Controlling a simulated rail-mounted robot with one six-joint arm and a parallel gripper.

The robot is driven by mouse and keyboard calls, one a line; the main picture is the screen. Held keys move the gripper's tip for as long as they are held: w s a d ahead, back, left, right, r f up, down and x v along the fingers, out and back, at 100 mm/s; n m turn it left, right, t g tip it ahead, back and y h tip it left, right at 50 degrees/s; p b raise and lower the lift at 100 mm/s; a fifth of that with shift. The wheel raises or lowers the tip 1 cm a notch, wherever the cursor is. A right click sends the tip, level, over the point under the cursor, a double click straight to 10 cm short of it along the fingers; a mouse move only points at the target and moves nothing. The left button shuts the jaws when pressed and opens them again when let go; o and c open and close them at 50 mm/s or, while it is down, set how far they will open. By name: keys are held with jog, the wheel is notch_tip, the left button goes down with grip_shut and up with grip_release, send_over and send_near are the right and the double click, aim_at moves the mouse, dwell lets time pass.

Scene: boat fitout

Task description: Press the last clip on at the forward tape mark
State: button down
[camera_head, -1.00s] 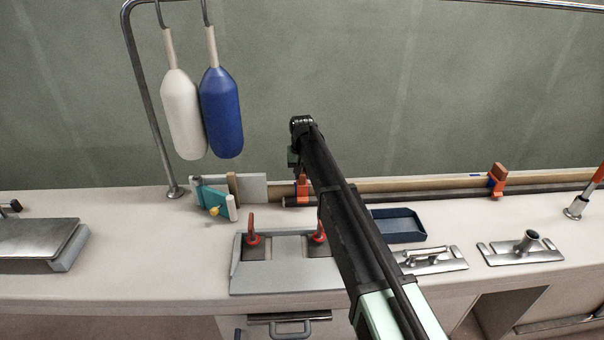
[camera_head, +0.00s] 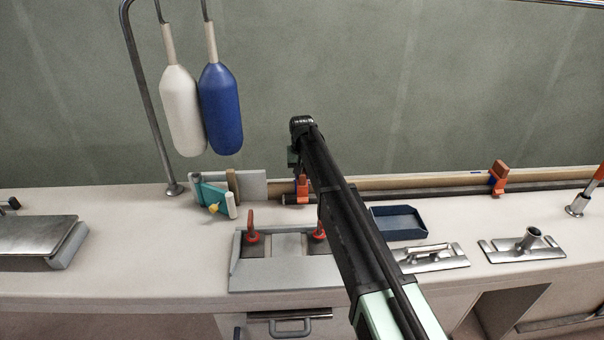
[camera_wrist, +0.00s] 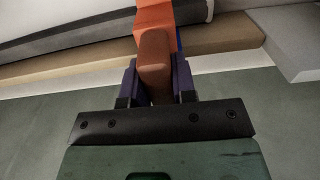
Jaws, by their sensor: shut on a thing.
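My gripper (camera_wrist: 155,78) is shut on the brown grip of an orange clip (camera_wrist: 155,18); one finger lies on each side. In the head view this clip (camera_head: 302,188) is at the left end of the wooden strip (camera_head: 420,184) and dark rod (camera_head: 430,192), partly hidden by my arm. I cannot tell whether it is seated on them. A second orange clip (camera_head: 497,180) sits on the strip and rod at the right. A small blue mark (camera_head: 476,172) shows on the strip just left of it.
A grey block (camera_head: 256,186) and a teal tool (camera_head: 212,194) stand left of the held clip. A grey fixture with red hooks (camera_head: 285,277), a blue tray (camera_head: 398,222) and metal fittings (camera_head: 522,250) are nearer. White (camera_head: 180,112) and blue (camera_head: 220,110) fenders hang at the left.

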jog(key=shift+f+b, duration=0.5)
jog(key=shift+f, duration=0.05)
jog(key=c, duration=0.8)
grip_release()
jog(key=shift+c, duration=0.2)
notch_tip(320, 180, up, 11)
jog(key=p, duration=1.1)
jog(key=s+d, duration=0.8)
jog(key=s, duration=0.4)
jog(key=s+d+m, duration=0.1)
jog(key=s+d, duration=0.7)
jog(key=s, duration=0.5)
jog(key=s+d, duration=0.8)
jog(key=s, duration=0.5)
jog(key=shift+f+m, duration=0.15)
jog(key=shift+m, duration=0.15)
